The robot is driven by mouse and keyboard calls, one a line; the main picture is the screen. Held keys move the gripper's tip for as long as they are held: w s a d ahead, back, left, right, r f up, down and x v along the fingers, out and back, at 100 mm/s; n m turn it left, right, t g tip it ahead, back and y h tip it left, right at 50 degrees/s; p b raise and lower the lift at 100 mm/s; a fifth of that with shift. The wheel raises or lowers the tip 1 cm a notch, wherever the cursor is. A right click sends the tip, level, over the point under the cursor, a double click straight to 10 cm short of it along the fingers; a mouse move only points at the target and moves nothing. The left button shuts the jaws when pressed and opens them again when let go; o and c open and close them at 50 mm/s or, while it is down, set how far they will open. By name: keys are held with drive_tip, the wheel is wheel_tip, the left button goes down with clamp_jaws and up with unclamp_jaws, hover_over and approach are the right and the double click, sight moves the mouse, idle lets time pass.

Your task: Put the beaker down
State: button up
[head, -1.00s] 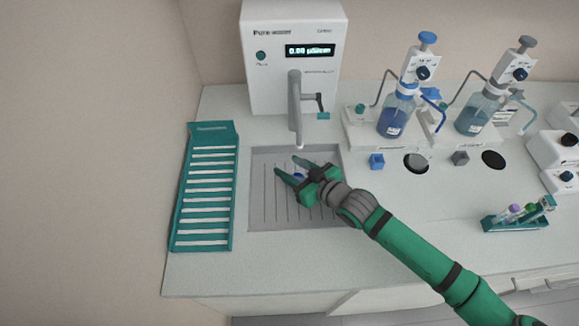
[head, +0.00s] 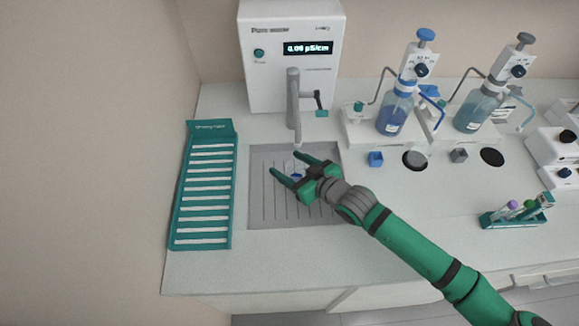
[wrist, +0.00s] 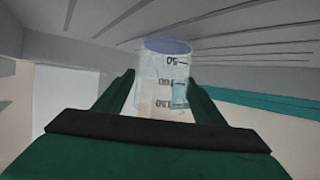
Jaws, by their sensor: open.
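The beaker (wrist: 163,85) is clear with dark volume marks and a bluish end, and shows between my two fingers in the wrist view. In the head view only a small blue patch of the beaker (head: 297,176) shows, over the grey drain tray (head: 275,213); the fingers hide most of it. My gripper (head: 285,164) is open, with one finger on each side of the beaker. The beaker seems to stand on the tray, but its contact is hidden.
A white pure-water unit (head: 291,80) with a grey spout (head: 293,105) stands behind the tray. A teal slotted rack (head: 203,185) lies to the left. Bottle dispensers (head: 393,115) and a small tube rack (head: 517,214) are to the right. The front counter is clear.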

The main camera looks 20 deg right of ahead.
drive_tip(key=v, duration=1)
drive_tip(key=shift+s+d+r, duration=0.1)
drive_tip(key=shift+s+d, duration=0.15)
drive_tip(key=shift+s, duration=0.1)
drive_tip(key=shift+s+d+r, duration=0.1)
drive_tip(key=shift+s+r, duration=0.2)
drive_tip(key=shift+s, duration=0.3)
